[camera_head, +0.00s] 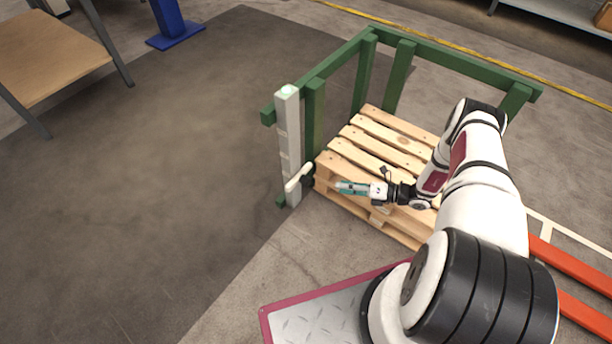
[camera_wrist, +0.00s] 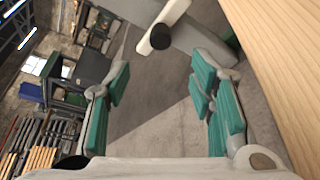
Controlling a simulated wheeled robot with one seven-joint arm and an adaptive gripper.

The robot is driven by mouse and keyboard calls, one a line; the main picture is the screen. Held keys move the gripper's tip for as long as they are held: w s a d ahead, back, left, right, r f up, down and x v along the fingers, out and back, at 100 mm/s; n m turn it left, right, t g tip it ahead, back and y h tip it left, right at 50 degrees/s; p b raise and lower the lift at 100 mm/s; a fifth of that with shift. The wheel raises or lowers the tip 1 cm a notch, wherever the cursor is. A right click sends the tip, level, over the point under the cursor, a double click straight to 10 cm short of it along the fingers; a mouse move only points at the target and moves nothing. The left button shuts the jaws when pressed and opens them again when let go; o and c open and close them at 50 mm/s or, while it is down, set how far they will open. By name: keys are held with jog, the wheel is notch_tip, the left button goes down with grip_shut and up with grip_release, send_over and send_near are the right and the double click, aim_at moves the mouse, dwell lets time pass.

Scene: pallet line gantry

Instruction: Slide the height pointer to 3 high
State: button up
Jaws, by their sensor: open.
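The height pointer (camera_head: 299,177) is a pale bar low on the light grey post (camera_head: 288,130), tilted up to the right in the head view. In the wrist view the pointer (camera_wrist: 172,17) shows at the top with a round black knob (camera_wrist: 161,38); the post (camera_wrist: 205,40) runs behind it. Marks on the post are too small to read. My gripper (camera_head: 345,187) has teal fingers and is just right of the pointer, apart from it. In the wrist view my gripper (camera_wrist: 162,75) is open and empty, with the knob ahead between and beyond its fingertips.
A wooden pallet stack (camera_head: 372,160) stands right of the post, beneath my gripper. Its wood (camera_wrist: 285,70) fills the right of the wrist view. A green frame (camera_head: 440,52) surrounds the pallets' far side. The dark floor mat (camera_head: 150,190) to the left is clear.

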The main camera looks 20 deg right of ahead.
aim_at(310, 182)
jog(key=b+x, duration=0.4)
jog(key=x, duration=0.9)
jog(key=shift+w+a+f, duration=0.15)
jog(key=shift+w+a, duration=0.1)
jog(key=shift+a, duration=0.05)
grip_shut()
